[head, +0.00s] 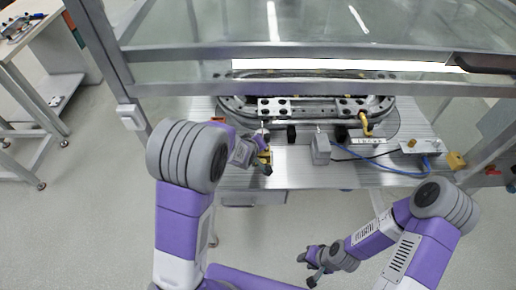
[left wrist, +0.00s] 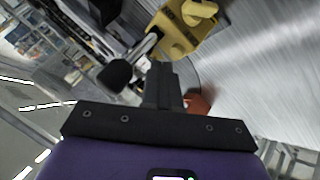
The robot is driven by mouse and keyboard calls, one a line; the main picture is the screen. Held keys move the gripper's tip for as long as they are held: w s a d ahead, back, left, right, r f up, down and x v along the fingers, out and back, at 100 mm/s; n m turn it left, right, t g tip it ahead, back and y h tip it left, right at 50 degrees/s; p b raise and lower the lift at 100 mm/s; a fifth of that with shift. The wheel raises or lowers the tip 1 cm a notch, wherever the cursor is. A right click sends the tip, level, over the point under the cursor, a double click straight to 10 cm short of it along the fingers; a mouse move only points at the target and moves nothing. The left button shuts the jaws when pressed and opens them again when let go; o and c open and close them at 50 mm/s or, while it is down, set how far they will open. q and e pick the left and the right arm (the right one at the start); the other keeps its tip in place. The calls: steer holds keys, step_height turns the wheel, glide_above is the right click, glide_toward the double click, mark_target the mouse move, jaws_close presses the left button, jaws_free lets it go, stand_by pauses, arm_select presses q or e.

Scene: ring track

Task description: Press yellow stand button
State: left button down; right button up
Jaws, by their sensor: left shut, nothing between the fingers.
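A yellow stand (left wrist: 175,38) with a rounded yellow button (left wrist: 198,12) on it stands at the top of the left wrist view, just beyond my fingertips. In the head view the yellow stand (head: 265,157) shows small at the table's front left, partly hidden by my left gripper (head: 262,166). The left gripper (left wrist: 160,72) is shut and empty, close to the stand; I cannot tell whether they touch. My right gripper (head: 307,270) is open and empty, low in front of the table.
An oval ring track (head: 300,104) lies along the back of the metal table (head: 300,177). A grey block (head: 320,149) stands right of the yellow stand. A plate with a blue cable (head: 420,147) is at the right. A metal frame bar (head: 320,92) crosses above.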

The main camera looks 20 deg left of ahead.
arm_select(q)
steer(key=shift+r, duration=0.25)
step_height(320, 180, up, 5)
steer(key=p, duration=0.4)
steer(key=shift+f, duration=0.1)
stand_by(0.3)
steer(key=shift+f, duration=0.1)
stand_by(0.5)
